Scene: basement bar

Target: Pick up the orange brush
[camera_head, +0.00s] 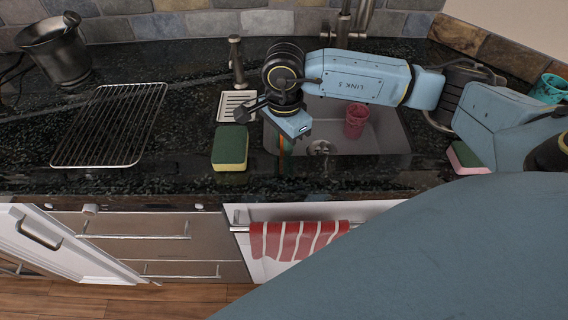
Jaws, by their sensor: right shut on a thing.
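A thin orange strip (281,146), which looks like part of the orange brush, shows just below my right gripper (282,132), at the left edge of the sink. The rest of it is hidden behind the gripper's blue hand. My right arm reaches in from the right across the sink, and its hand points down. The right gripper is shut on the orange brush, though its fingertips are mostly hidden. My left gripper is not in view.
A green and yellow sponge (230,148) lies left of the sink (385,140). A pink cup (356,120) stands in the sink. A wire rack (110,125) and a dark metal pot (56,52) are at left. A faucet (343,28) rises behind the arm.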

